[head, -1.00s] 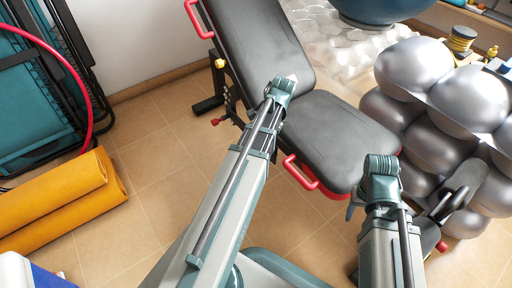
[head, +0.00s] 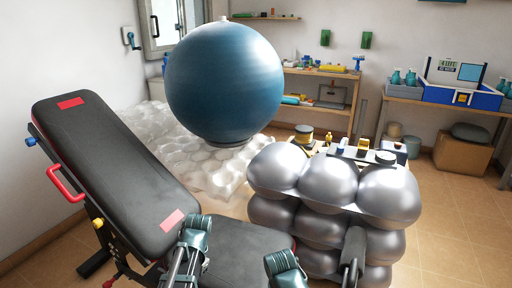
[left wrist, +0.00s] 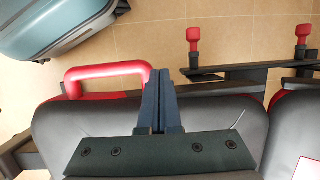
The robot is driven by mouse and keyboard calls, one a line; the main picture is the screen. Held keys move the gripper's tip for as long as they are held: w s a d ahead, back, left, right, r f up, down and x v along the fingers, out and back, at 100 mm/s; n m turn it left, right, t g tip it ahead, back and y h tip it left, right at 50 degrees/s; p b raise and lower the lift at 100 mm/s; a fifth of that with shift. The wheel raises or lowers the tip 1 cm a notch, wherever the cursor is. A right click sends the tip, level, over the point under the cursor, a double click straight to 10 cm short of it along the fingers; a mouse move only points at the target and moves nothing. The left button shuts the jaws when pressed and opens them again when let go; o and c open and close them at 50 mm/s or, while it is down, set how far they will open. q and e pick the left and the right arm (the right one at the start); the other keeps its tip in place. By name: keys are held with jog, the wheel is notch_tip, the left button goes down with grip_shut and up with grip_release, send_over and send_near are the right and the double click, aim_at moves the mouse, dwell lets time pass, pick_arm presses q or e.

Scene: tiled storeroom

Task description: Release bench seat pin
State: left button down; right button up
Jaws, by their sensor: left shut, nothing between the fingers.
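The bench has a black backrest (head: 110,165) and a black seat (head: 240,243), which also shows in the left wrist view (left wrist: 80,122). In that view two red-knobbed pins, one nearer (left wrist: 193,38) and one farther right (left wrist: 303,30), stand out from the dark frame beyond the seat edge. A red knob (head: 108,283) and a yellow knob (head: 98,223) show low on the bench in the head view. My left gripper (left wrist: 160,74) is shut and empty, over the seat edge, beside the red handle (left wrist: 105,70) and left of both pins. My right gripper is out of sight.
Stacked silver balls (head: 325,200) stand right of the bench, with a dark roller (head: 354,248) in front. A large blue ball (head: 225,85) rests behind on clear bubbly wrap (head: 190,155). Shelves and a workbench line the back. Tiled floor at right (head: 450,215) is free.

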pick_arm(q)
jog(key=s+d+r+t+p, duration=0.15)
jog(key=s+d, duration=0.25)
jog(key=d, duration=0.4)
jog(key=s+d+r+t+p, duration=0.1)
jog(key=s+d+p, duration=0.15)
jog(key=d, duration=0.55)
notch_tip(320, 180, up, 37)
jog(key=p, duration=3.6)
jog(key=shift+s+r+n+h, duration=0.15)
jog(key=shift+s+n+h, duration=0.15)
jog(key=shift+h, duration=0.1)
